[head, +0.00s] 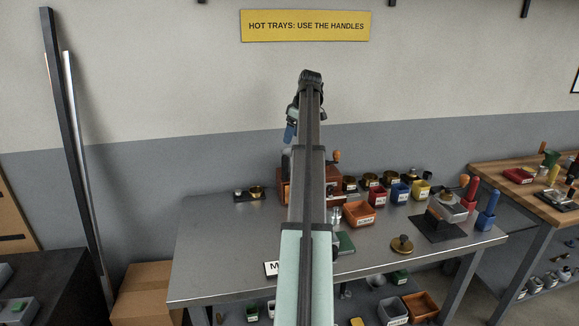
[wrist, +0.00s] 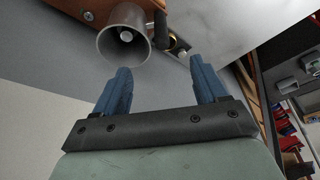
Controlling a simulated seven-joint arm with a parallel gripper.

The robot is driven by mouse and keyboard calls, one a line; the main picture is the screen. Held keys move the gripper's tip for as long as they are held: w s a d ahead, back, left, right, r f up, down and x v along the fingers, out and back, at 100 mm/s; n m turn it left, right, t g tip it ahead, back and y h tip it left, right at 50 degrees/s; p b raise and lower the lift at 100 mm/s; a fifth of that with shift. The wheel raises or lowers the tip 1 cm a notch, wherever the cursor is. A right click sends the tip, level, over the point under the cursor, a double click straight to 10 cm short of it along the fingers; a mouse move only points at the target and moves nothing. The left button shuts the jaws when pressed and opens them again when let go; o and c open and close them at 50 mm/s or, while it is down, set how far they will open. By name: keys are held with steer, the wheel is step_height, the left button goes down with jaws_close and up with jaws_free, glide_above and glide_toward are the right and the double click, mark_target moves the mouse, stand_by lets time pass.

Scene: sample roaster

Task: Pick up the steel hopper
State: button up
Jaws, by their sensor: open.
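In the wrist view, a grey steel cup-shaped piece (wrist: 123,43), which looks like the steel hopper, shows its round open mouth, with a pale round part inside. It is by a brown wooden body (wrist: 75,10). My gripper (wrist: 160,64) is open, its two blue fingers apart with nothing between them. The hopper is beyond the fingertips and towards the left finger, apart from both. In the head view, my gripper (head: 290,132) is above the wooden roaster body (head: 283,187); my arm hides most of that area, and I cannot make out the hopper clearly there.
The steel table (head: 215,235) has free room at its left. Right of my arm are an orange tray (head: 358,214), several small coloured bins (head: 400,193), a brass-coloured knobbed piece (head: 402,244) and a black mat (head: 432,232). A wooden bench (head: 510,180) stands further right.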

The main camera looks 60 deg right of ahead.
mark_target(284, 162)
steer(key=x, duration=0.7)
steer(key=shift+w+a+f, duration=0.1)
steer(key=shift+f, duration=0.1)
steer(key=shift+x, duration=3.1)
steer(key=c, duration=1)
